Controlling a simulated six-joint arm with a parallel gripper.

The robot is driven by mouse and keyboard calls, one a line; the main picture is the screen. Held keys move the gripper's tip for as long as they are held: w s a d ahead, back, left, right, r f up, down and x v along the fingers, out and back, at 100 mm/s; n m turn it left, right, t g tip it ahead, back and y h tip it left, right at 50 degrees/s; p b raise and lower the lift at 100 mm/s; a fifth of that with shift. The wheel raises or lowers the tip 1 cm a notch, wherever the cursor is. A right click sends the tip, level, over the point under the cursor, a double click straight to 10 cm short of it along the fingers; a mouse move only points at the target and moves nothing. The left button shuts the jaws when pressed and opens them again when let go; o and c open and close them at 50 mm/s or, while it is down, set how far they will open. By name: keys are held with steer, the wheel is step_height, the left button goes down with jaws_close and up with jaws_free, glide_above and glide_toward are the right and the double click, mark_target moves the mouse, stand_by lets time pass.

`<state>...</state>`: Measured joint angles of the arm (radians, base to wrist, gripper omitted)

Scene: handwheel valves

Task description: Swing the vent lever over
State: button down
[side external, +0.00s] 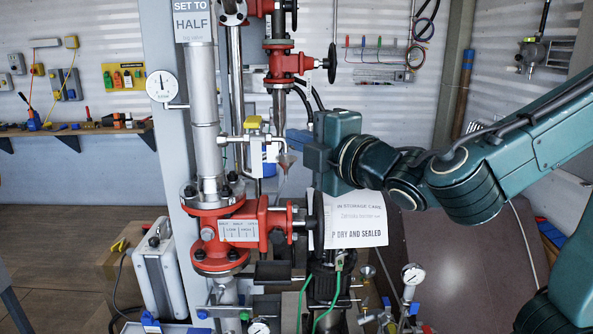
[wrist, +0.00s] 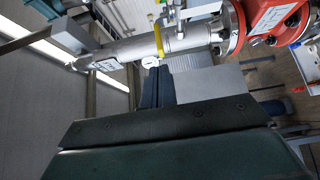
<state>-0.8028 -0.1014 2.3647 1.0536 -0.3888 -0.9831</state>
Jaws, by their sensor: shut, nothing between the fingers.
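A small valve with a yellow handle, which looks like the vent lever (side external: 252,122), sits beside the grey vertical pipe (side external: 205,120) in the side view. In the wrist view the yellow lever (wrist: 160,38) lies across the pipe, just beyond the fingertips. My gripper (side external: 284,138) is at the right of the lever, pointing left toward it, with a gap between them. In the wrist view my gripper (wrist: 157,68) shows its dark fingers together, with nothing between them. The lever's pivot is too small to make out clearly.
A red valve (side external: 240,232) with a label plate and a dark handwheel (side external: 318,222) is below my gripper. Another red valve (side external: 290,63) is above. A pressure gauge (side external: 162,86) and a "SET TO HALF" sign (side external: 192,20) are at the left. A paper notice (side external: 355,220) hangs below my wrist.

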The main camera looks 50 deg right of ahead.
steer(key=w+d, duration=0.5)
steer(key=w, duration=0.4)
stand_by(0.4)
steer(key=shift+d, duration=0.15)
steer(key=shift+s, duration=0.25)
stand_by(1.6)
steer(key=s+a, duration=0.2)
steer(key=s, duration=1.1)
steer(key=shift+s, duration=0.2)
steer(key=c, duration=2.1)
jaws_free()
